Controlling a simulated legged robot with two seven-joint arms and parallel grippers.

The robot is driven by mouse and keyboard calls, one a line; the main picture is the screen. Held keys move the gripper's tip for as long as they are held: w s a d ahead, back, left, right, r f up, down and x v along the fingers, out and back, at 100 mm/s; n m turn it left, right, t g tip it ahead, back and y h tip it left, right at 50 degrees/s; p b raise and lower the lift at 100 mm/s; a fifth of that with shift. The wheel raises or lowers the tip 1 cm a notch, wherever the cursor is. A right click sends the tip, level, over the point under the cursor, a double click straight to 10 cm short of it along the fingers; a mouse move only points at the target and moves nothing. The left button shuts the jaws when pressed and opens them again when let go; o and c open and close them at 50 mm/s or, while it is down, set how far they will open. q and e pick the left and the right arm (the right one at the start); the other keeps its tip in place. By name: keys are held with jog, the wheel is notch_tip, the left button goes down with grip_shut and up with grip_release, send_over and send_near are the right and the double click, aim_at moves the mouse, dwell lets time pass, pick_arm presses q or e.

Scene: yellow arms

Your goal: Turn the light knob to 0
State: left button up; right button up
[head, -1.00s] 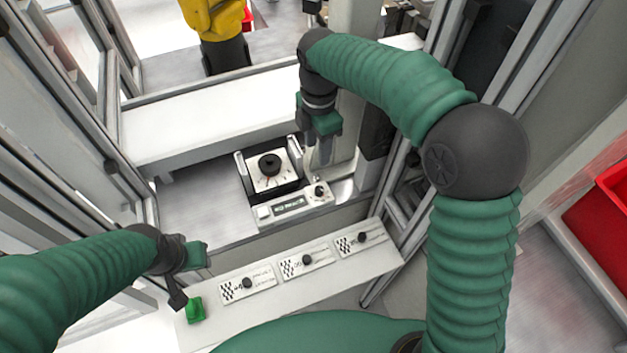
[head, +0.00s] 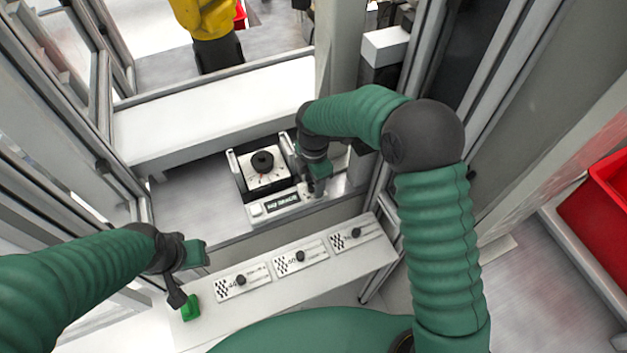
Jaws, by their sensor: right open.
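A device with a large black knob (head: 262,161) on a white dial plate stands in the recess at the middle. Its front strip (head: 282,203) has a small display. A small knob at the strip's right end is now hidden behind my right gripper (head: 318,190), which is open and points down there. I cannot tell whether it touches the knob. Three plates with black knobs lie on the white front panel: left (head: 240,281), middle (head: 300,256) and right (head: 355,232). No light label is legible. My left gripper (head: 188,278) is at the panel's left end; its jaws are unclear.
A white beam (head: 215,120) runs behind the device. Metal frame posts stand on both sides. A red bin (head: 600,210) is at far right. Grey surface left of the device is clear.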

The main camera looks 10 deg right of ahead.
jog(key=shift+a+r, duration=0.15)
jog(key=shift+a, duration=0.3)
grip_shut()
pick_arm(q)
jog(key=shift+a, duration=0.25)
pick_arm(e)
jog(key=shift+d, duration=0.15)
pick_arm(q)
jog(key=shift+s, duration=0.1)
